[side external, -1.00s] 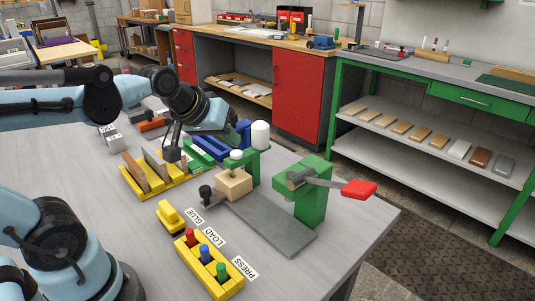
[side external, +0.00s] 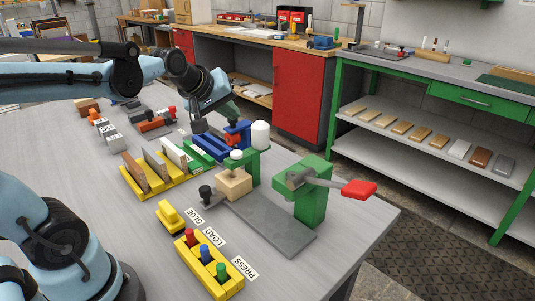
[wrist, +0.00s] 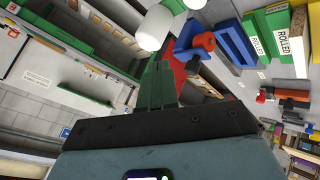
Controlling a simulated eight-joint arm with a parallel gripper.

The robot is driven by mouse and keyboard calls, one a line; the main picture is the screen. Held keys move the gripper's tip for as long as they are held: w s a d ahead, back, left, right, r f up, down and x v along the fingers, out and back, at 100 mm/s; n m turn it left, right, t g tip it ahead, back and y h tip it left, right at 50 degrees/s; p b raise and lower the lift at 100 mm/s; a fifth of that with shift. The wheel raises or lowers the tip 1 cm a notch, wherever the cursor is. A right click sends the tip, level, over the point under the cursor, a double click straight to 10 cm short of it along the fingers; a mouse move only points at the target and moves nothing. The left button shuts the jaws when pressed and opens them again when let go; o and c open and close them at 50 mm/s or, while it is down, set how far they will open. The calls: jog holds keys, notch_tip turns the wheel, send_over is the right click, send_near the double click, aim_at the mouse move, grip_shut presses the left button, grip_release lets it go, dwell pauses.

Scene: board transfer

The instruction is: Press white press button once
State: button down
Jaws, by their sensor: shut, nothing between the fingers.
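A small white round cap (side external: 236,154), which looks like the white press button, sits above a pale wooden block (side external: 234,184) by the green press fixture (side external: 312,200). Part of a small white shape (wrist: 195,3) at the top edge of the wrist view may be the same cap. A larger white cylinder (side external: 260,135) stands just behind it on a green stand; it also shows in the wrist view (wrist: 155,28). My gripper (side external: 198,126) is shut and empty, above the blue blocks, left of and behind the cap. Its closed fingers show in the wrist view (wrist: 157,85).
A yellow box (side external: 212,270) with red, blue and green knobs is at the front. A yellow rack (side external: 135,185) with upright boards stands left of the wooden block. A red lever handle (side external: 359,189) sticks out right. The table's left middle is clear.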

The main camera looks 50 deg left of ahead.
aim_at(233, 154)
jog(key=shift+f, duration=3.65)
jog(key=shift+f, duration=0.25)
jog(key=shift+f, duration=0.15)
jog(key=shift+f, duration=0.5)
jog(key=shift+r, duration=0.9)
jog(key=shift+r, duration=2.55)
